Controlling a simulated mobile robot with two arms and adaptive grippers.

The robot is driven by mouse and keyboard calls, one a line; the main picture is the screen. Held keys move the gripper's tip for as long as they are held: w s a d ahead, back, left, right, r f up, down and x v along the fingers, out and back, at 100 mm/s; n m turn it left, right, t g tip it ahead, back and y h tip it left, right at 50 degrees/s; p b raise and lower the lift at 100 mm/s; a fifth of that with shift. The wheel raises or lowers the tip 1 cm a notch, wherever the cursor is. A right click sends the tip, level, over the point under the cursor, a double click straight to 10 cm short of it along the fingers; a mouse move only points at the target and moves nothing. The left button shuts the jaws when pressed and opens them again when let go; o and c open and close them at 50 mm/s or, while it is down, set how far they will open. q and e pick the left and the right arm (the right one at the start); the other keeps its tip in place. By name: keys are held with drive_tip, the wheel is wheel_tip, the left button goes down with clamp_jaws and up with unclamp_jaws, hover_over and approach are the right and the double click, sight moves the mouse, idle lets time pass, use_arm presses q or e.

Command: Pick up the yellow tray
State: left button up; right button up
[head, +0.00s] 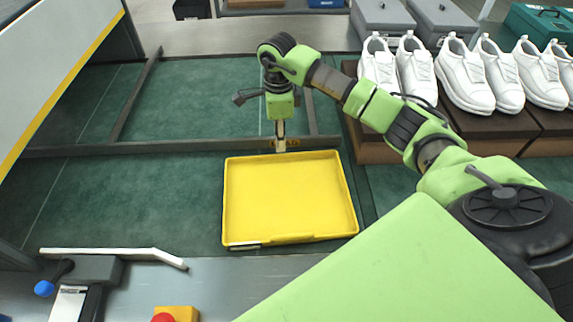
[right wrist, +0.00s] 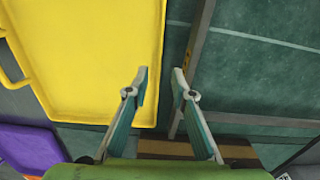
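The yellow tray (head: 288,200) lies flat and empty in the middle of the head view, its near edge by a grey metal surface. My right gripper (head: 281,146) points down at the tray's far edge. In the right wrist view my right gripper (right wrist: 160,73) is open, with a gap between its fingertips. There the tray (right wrist: 95,45) fills the upper left, and its edge runs between the two fingers. One finger is over the tray, the other outside it. Whether they touch the rim cannot be told. My left gripper is not in view.
White shoes (head: 465,75) stand on brown boxes (head: 380,150) at the right. A dark frame bar (head: 190,146) runs behind the tray. A white lever (head: 110,251) and a red button (head: 163,318) are at the lower left. Green floor is clear left of the tray.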

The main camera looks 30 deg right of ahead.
drive_tip(key=shift+s+d+f+p, duration=0.15)
drive_tip(key=shift+f+p, duration=0.55)
drive_tip(key=shift+f, duration=1.95)
clamp_jaws()
